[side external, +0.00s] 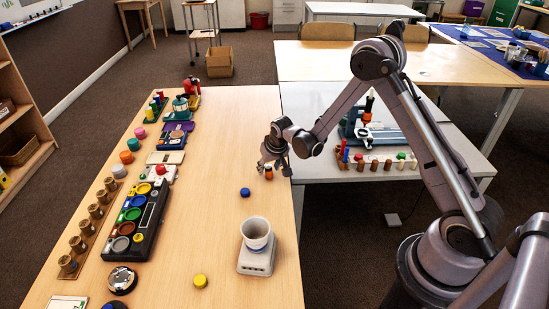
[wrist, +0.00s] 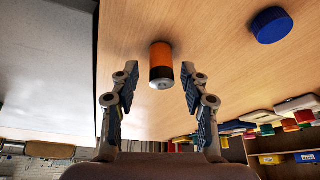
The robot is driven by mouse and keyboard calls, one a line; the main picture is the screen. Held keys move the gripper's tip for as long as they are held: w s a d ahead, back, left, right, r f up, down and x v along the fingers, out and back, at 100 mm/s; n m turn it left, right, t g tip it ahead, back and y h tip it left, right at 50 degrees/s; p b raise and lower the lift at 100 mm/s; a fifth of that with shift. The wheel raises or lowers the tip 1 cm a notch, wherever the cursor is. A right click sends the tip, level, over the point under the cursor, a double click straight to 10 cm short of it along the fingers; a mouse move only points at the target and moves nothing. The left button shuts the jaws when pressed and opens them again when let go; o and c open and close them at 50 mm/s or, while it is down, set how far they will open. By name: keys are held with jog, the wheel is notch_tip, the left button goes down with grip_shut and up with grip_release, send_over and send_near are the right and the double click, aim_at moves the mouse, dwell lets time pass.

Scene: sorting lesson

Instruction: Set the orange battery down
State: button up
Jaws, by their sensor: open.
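The orange battery (side external: 268,172) stands on the wooden table near its right edge, in the side view. My gripper (side external: 272,165) is low over the table at the battery. In the wrist view my gripper (wrist: 159,84) has its two blue-padded fingers spread, with a gap on both sides of the battery. No finger visibly touches it.
A blue cap (side external: 245,192) lies close to the battery. A white cup (side external: 256,233) stands on a white device (side external: 256,260) nearer the camera, and a yellow cap (side external: 200,281) lies to its left. A tray of coloured dishes (side external: 135,220) is at left. The table's right edge is close.

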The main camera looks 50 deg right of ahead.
jog(key=s+a+r+n+t, duration=0.1)
jog(key=s+a+r, duration=0.2)
jog(key=s+r, duration=0.6)
jog(key=s+a+r+n, duration=0.1)
jog(key=s+a+r, duration=0.25)
jog(key=r, duration=0.85)
jog(key=s+a+r+n+t+y, duration=0.1)
jog(key=s+a+r+n+t, duration=0.1)
jog(key=s, duration=1)
jog(key=shift+s+a+y, duration=0.35)
jog(key=shift+a+y, duration=0.05)
jog(key=shift+a, duration=0.1)
jog(key=shift+r, duration=0.1)
